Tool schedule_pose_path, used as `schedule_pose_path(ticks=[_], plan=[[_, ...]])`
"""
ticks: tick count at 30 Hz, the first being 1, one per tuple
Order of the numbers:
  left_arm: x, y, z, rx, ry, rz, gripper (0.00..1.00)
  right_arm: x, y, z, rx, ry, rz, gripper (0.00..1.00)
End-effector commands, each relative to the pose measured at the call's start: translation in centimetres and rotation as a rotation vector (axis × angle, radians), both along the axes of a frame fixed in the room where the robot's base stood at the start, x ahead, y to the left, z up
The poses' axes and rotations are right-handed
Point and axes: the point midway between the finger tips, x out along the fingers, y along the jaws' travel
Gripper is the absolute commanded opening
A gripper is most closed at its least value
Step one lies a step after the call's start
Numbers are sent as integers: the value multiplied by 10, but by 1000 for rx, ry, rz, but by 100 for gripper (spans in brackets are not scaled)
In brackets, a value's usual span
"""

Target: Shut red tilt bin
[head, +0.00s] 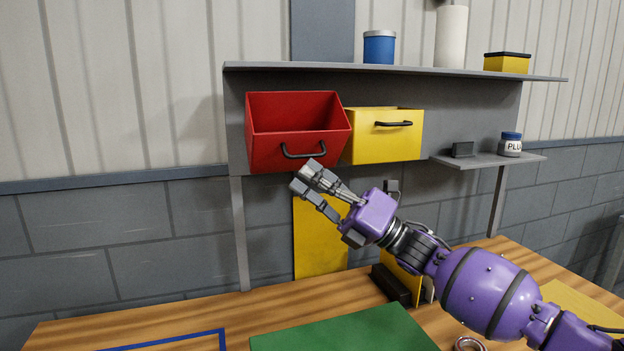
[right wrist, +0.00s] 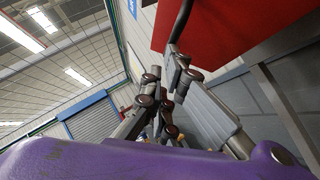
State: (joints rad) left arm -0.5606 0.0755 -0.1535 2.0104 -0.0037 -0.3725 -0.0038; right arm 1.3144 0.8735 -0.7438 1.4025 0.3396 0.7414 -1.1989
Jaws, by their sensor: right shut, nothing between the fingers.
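The red tilt bin (head: 280,149) hangs on the grey wall panel, tipped forward with its open top showing. Its black handle (head: 303,153) is on the lower front. My right gripper (head: 306,176) is shut and empty, just below and in front of that handle. A small gap or light contact between fingertip and handle cannot be told apart. In the right wrist view the red bin (right wrist: 225,28) is at the top, above the fingers of my gripper (right wrist: 170,68). My left gripper is out of view.
A yellow tilt bin (head: 385,145) is right beside the red one. A shelf (head: 400,71) above holds a blue can (head: 379,47), a white cylinder (head: 451,37) and a yellow box (head: 507,63). A small side shelf (head: 480,161) holds a jar (head: 510,145). A green mat (head: 345,333) lies on the wooden table.

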Motion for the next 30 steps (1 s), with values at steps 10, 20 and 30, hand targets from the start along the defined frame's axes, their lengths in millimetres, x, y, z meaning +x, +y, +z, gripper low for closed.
schedule_pose_path(ticks=[10,20,30], plan=[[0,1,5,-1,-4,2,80,1,0,6,-10,32,-1,0],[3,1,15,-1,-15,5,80,2,0,17,-25,77,-1,0],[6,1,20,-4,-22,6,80,8,2,34,-23,79,0,0]])
